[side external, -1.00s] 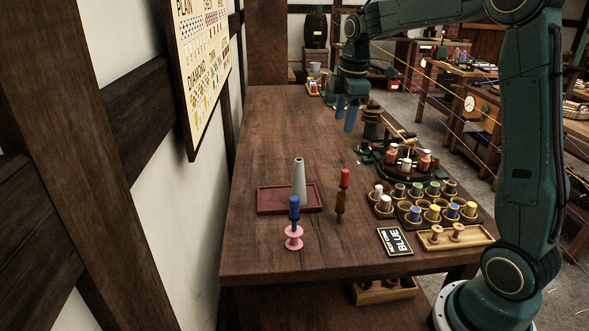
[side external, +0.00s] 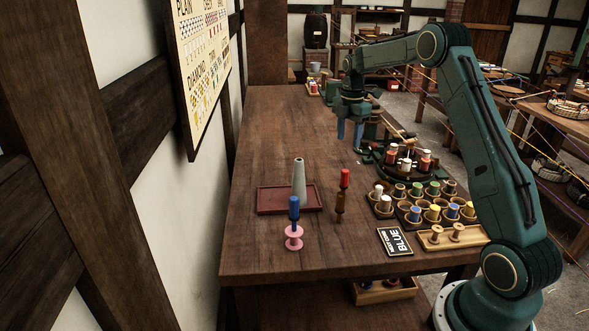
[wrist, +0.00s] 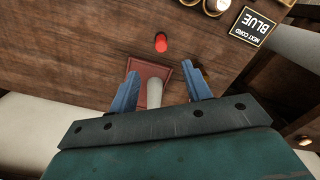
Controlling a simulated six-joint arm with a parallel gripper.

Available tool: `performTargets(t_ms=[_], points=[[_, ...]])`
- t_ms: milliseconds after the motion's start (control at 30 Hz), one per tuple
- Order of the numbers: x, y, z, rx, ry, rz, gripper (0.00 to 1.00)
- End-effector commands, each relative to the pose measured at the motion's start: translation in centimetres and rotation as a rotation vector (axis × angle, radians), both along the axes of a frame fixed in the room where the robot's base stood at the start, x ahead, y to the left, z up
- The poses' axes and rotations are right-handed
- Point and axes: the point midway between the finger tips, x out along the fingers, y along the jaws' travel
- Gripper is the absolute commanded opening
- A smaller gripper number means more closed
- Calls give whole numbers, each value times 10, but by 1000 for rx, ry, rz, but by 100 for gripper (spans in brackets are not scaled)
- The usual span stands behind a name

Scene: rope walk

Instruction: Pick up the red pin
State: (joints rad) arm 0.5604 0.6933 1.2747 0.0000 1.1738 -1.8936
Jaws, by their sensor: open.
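The red pin (side external: 344,180) stands upright on the table, a red top above a brown wooden lower part. In the wrist view its red top (wrist: 161,42) shows from above, beyond my fingertips. My gripper (side external: 349,134) is open and empty, above the far part of the table, well behind the pin in the side view. Its two blue fingers also show in the wrist view (wrist: 164,78), spread apart, with a grey cone between them in the picture. Nothing touches the pin.
The grey cone (side external: 299,180) stands on a dark red tray (side external: 268,201). A blue pin (side external: 294,208) stands with a pink spool (side external: 294,238) near the front. Cups with coloured spools (side external: 416,188) and a BLUE sign (side external: 394,241) lie right. The left strip of table is clear.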

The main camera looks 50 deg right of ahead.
Motion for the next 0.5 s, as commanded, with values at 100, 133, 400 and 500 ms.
performTargets(t_ms=[100,133,400,500], points=[[0,0,-7,0,1,-1,49],[0,0,-10,0,1,-1,49],[-1,1,-47,2,3,-1,49],[0,1,-62,2,3,-1,49]])
